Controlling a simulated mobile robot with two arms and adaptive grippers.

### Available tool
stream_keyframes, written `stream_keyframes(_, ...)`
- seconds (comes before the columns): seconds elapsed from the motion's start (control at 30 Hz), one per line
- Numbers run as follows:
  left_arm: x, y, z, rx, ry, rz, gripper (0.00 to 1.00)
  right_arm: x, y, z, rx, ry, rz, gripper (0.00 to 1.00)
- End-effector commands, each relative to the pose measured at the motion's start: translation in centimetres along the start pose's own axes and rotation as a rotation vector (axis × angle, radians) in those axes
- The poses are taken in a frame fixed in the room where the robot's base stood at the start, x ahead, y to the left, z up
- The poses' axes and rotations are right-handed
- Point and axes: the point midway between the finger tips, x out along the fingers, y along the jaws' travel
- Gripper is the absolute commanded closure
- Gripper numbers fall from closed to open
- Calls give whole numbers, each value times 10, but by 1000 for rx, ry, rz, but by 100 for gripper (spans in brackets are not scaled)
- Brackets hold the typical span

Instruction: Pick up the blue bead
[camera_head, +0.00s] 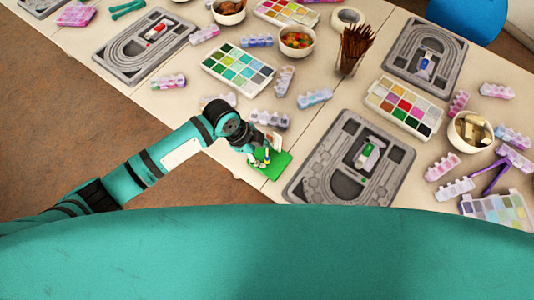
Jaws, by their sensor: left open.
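My left gripper (262,150) is over a small green mat (278,164) at the table's front edge, with its fingers pointing down and right. It is open. Tiny yellow, white and blue bits show at its fingertips, but they are too small to tell whether one is the blue bead or part of the gripper. I cannot make out a single blue bead for certain. A small blue-and-white item (425,65) lies on the far right grey bead board (395,62). My right gripper is not in view.
A grey bead board (312,185) lies right of the mat. Paint-like colour trays (240,72) (405,108), bowls (297,41) (470,132), a brown cup of sticks (353,50) and several bead boxes (314,97) crowd the table. Brown floor (110,120) lies at left.

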Motion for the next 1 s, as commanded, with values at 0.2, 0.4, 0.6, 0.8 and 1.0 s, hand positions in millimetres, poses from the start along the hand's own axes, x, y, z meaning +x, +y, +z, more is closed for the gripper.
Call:
stream_keyframes(0.2,16,0,-1,2,1,0,55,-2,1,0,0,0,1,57)
stream_keyframes(0.4,16,0,-1,2,1,-1,59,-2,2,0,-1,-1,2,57)
stream_keyframes(0.6,16,0,-1,2,1,-1,85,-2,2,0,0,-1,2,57)
stream_keyframes(0.8,15,0,-1,2,1,-1,91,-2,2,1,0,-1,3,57)
stream_keyframes(1.0,15,0,-1,2,2,-1,91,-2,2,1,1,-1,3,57)
